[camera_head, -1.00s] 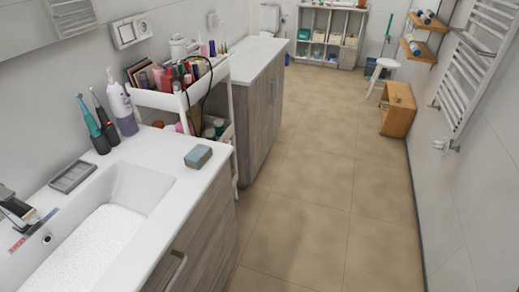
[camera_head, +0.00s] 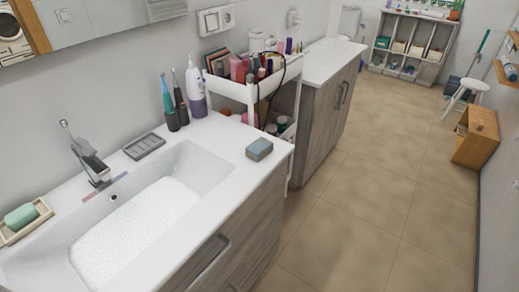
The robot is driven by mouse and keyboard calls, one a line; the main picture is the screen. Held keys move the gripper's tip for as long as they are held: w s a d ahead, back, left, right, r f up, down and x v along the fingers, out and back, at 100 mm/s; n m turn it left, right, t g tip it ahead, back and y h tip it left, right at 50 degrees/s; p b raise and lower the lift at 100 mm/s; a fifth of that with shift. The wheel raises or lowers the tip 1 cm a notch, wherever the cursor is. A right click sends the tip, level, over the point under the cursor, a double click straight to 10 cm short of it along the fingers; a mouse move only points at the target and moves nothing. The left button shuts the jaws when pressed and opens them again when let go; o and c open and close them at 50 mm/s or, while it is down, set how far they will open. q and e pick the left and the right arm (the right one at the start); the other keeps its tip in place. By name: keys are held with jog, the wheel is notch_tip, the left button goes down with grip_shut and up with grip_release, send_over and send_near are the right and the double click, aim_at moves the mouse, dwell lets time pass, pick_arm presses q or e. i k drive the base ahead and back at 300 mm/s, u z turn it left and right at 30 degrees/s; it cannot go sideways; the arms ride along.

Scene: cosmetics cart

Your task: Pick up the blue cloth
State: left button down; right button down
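A small blue-grey block with a tan lower side (camera_head: 259,149) lies on the white sink counter (camera_head: 222,140) near its right edge. I cannot tell whether it is a folded cloth or a sponge. No other thing that looks like a blue cloth can be made out. Neither of my grippers is in view.
A white cart (camera_head: 240,92) full of cosmetics stands between the sink cabinet and a second cabinet (camera_head: 325,110). A soap dish (camera_head: 42,209), tap (camera_head: 90,160), grey tray (camera_head: 144,146), toothbrushes and a white bottle (camera_head: 196,88) are on the counter.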

aim_at(257, 151)
jog(key=z, duration=0.55)
jog(key=k, duration=1.3)
jog(key=z, duration=0.65)
jog(key=i, duration=1.6)
jog(key=u, duration=1.35)
jog(key=i, duration=0.85)
jog(key=u, duration=1)
